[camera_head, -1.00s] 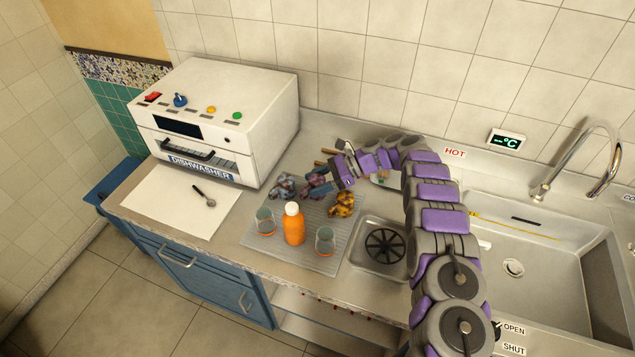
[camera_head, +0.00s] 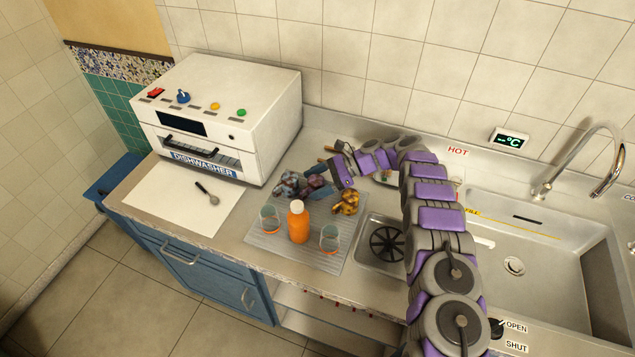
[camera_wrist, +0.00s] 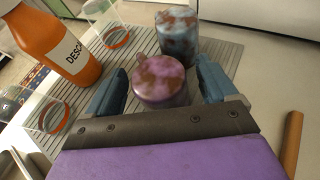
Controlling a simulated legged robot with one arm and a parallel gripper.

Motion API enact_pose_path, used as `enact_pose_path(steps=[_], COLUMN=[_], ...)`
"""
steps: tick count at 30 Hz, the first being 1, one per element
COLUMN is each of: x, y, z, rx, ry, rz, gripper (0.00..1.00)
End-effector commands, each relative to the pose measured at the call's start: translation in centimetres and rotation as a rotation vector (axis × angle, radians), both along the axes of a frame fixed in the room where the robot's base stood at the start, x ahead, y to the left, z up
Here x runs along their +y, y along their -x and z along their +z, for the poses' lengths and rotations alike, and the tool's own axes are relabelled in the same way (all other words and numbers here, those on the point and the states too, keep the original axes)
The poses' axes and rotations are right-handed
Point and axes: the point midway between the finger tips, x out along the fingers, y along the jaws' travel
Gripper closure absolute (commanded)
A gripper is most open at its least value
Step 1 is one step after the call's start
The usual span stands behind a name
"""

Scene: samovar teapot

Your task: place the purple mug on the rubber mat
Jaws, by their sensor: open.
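The purple mug (camera_wrist: 160,82), mottled with brown stains, stands between my gripper's blue fingers in the wrist view. My gripper (camera_wrist: 162,70) is open, with one finger on each side of the mug and gaps visible. In the head view the mug (camera_head: 314,186) is partly hidden by my gripper (camera_head: 325,175). A grey ribbed mat (camera_head: 270,247) lies on the counter, and the mug is at its back part. A white flat mat (camera_head: 150,197) lies in front of the dishwasher. I cannot tell from looks which mat is rubber.
A stained blue mug (camera_wrist: 178,36) stands just beyond the purple one. A yellow stained mug (camera_head: 346,202), an orange bottle (camera_head: 298,225) and two glasses (camera_head: 270,220) (camera_head: 329,238) crowd the ribbed mat. A spoon (camera_head: 207,195) lies on the white mat, which otherwise has free room.

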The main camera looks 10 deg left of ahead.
Motion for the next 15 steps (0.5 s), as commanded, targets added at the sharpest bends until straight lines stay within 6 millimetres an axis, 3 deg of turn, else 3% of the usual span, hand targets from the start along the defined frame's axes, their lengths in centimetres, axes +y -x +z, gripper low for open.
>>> enact_pose_path(steps=[8, 15], x=[-0.4, -2.8], y=[-0.1, -1.5], z=[1.2, 2.5], rx=[-0.003, -0.002], ry=[-0.004, -0.002], rz=[-0.004, -0.002], gripper=[0.14, 0.14])
